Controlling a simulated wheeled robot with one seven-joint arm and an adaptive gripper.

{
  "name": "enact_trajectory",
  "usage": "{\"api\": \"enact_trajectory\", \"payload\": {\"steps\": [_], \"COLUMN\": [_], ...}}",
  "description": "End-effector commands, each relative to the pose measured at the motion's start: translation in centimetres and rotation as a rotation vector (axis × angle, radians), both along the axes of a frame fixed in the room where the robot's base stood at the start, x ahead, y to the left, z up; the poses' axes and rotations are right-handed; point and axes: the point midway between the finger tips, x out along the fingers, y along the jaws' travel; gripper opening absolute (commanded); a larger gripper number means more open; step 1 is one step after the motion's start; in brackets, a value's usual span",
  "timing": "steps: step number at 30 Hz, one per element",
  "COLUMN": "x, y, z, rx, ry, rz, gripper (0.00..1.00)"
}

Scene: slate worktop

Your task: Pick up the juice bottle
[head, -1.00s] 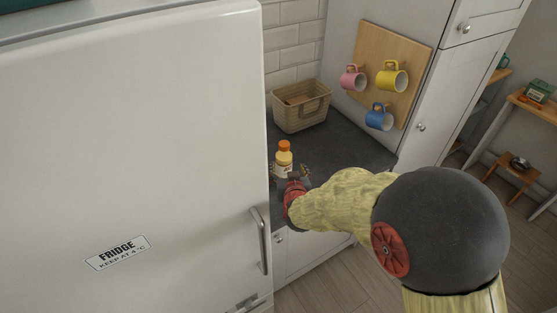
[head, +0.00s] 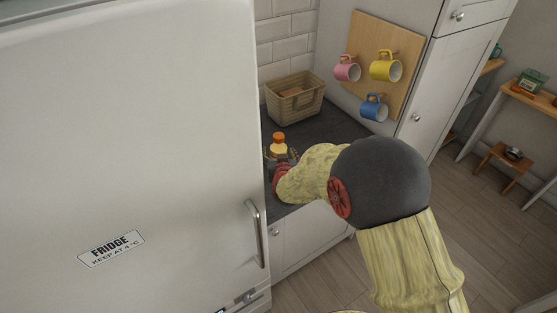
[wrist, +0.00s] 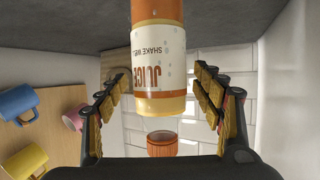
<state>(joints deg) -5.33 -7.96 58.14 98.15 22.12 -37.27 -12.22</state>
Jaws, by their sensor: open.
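The juice bottle (head: 279,146) has an orange cap and stands on the slate worktop (head: 330,133) near the fridge's edge. In the head view my gripper and arm hide its lower part. In the wrist view the bottle (wrist: 158,62), with its white "JUICE" label, appears upside down between my gripper's two fingers (wrist: 165,100). The fingers are spread, with a gap on each side of the bottle. My gripper (head: 282,158) is open and holds nothing.
The white fridge (head: 130,130) stands close on the left of the bottle. A wicker basket (head: 294,98) sits behind on the worktop. A wooden board (head: 398,45) with pink (head: 347,68), yellow (head: 386,66) and blue (head: 374,107) mugs is on the right. Bare worktop lies right of the bottle.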

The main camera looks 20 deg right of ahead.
Motion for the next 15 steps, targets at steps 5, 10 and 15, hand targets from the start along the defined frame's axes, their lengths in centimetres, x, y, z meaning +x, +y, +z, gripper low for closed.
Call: {"api": "enact_trajectory", "payload": {"steps": [5,10,15], "x": [-0.02,-0.02,-0.03], "y": [0.01,0.02,0.02], "z": [0.02,0.02,0.02], "rx": [0.0,0.0,0.0], "ry": [0.0,0.0,0.0], "rz": [0.0,0.0,0.0], "gripper": [0.6,0.5,0.41]}}
